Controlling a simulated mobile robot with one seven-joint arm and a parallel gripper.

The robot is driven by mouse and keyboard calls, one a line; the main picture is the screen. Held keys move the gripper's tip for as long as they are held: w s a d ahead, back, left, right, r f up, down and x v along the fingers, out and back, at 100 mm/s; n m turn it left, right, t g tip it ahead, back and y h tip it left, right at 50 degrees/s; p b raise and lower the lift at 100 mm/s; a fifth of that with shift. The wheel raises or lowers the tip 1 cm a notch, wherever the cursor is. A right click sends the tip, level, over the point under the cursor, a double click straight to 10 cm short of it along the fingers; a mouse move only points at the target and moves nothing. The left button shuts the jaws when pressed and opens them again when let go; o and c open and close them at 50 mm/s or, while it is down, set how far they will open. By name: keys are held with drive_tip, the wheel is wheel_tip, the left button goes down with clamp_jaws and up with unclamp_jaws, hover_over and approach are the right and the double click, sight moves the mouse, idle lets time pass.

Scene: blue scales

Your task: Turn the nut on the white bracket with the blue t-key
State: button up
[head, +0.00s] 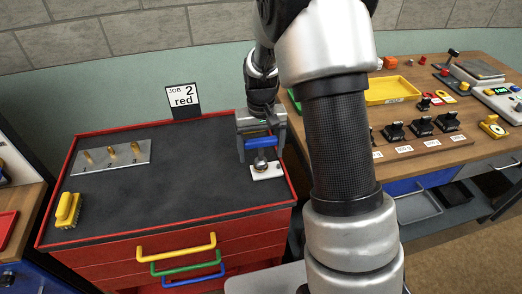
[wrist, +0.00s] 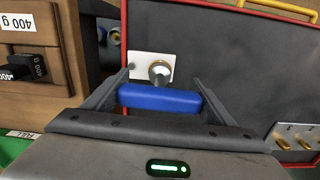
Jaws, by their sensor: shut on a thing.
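The blue t-key (head: 261,142) is held by its crossbar between the fingers of my gripper (head: 260,143), over the right end of the red cabinet's top. In the wrist view the blue crossbar (wrist: 160,99) spans between the two fingers. The white bracket (head: 267,173) lies on the dark top just below the key. It also shows in the wrist view (wrist: 140,62). A round metal part (wrist: 159,71) sits over the bracket, directly beyond the crossbar; I cannot tell nut from key socket there. Whether the key is seated on the nut is hidden.
The red cabinet's dark top (head: 180,170) is mostly clear. A metal plate with brass pegs (head: 112,157) and a yellow brush-like block (head: 68,209) lie to the left. A sign reading "JOB 2 red" (head: 183,101) stands behind. A wooden bench (head: 440,140) with weights and trays is at right.

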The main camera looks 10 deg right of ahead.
sight(260, 139)
drive_tip(key=shift+r+p, duration=1.85)
drive_tip(key=shift+r, duration=1.05)
